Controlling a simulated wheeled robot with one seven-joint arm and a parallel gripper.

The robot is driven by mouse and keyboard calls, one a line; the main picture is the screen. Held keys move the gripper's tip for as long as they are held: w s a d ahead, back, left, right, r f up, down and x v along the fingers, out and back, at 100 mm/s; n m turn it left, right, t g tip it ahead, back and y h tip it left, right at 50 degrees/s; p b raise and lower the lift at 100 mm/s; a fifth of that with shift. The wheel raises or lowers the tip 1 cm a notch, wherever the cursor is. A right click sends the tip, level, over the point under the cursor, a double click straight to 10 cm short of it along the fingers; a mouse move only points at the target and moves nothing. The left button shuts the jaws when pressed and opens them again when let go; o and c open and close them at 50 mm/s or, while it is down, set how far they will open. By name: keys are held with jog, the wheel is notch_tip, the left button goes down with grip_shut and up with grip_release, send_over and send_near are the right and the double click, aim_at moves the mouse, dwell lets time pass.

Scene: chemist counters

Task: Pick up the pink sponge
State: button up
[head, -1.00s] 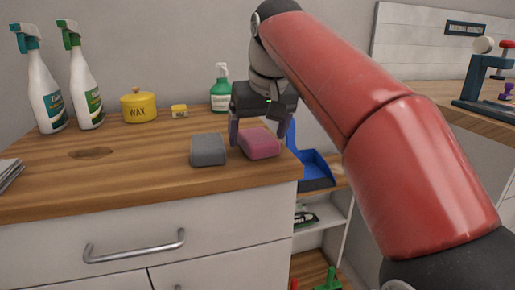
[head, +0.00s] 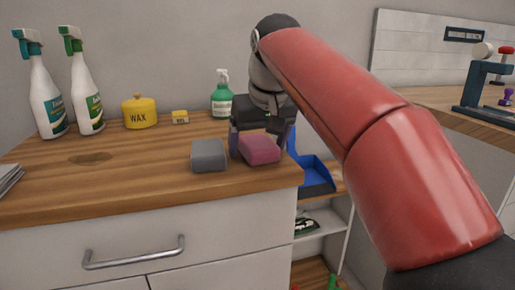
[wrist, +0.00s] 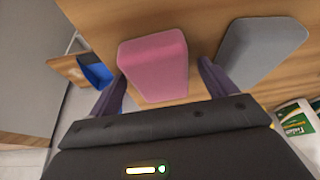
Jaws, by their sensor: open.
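The pink sponge (head: 260,149) lies on the wooden counter (head: 110,180) near its right front corner. My gripper (head: 258,145) is open and reaches down around the sponge from behind, with one finger on each side. In the wrist view the pink sponge (wrist: 155,64) sits between the two fingers of my gripper (wrist: 160,80), with a visible gap on the right side. I cannot tell whether the left finger touches it. The sponge rests on the counter.
A grey sponge (head: 209,155) lies just left of the pink one, close to my left finger. A blue dustpan (head: 312,177) is right of the counter edge.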

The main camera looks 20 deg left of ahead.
jog(key=shift+c, duration=0.3)
jog(key=c, duration=1)
jog(key=shift+r, duration=0.15)
